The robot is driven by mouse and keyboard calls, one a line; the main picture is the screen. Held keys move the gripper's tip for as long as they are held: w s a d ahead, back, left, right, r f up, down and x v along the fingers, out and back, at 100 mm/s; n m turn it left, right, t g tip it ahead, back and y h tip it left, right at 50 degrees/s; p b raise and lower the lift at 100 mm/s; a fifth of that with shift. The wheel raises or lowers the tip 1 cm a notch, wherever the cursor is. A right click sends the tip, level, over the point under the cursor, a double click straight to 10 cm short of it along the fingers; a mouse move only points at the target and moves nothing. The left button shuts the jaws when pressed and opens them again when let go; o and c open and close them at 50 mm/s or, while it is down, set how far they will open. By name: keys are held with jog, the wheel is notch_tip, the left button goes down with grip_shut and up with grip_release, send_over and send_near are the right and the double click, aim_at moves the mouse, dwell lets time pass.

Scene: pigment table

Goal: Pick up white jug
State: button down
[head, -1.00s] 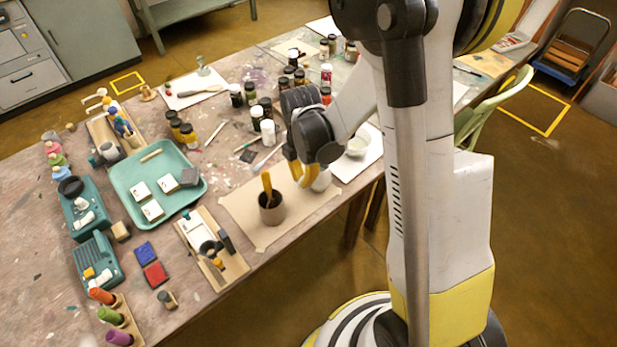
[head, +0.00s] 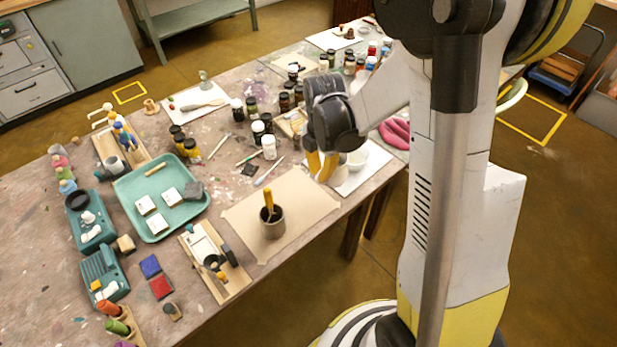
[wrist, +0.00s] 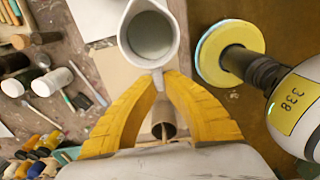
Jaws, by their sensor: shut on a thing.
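The white jug (wrist: 148,38) shows in the wrist view, seen from above with its round mouth and grey inside. My gripper (wrist: 158,76) has its two yellow fingers closed together on the jug's handle.
A brown cup (head: 273,227) with a yellow-handled tool stands on a tan sheet (head: 300,207). Several jars (head: 268,147) stand behind. A teal tray (head: 160,233) lies left.

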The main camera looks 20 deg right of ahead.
aim_at(344, 155)
jog(key=shift+s+d+r+p, duration=0.1)
jog(key=shift+d+r+p, duration=0.2)
jog(key=shift+d+r, duration=0.6)
jog(key=shift+w+d+r+p, duration=0.1)
jog(key=shift+d+r+p, duration=0.25)
jog(key=shift+d, duration=0.95)
jog(key=shift+s+d+r+p, duration=0.1)
jog(key=shift+d+r+p, duration=0.15)
jog(key=shift+d+r, duration=0.65)
jog(key=shift+d+f, duration=0.2)
jog(key=shift+d, duration=0.05)
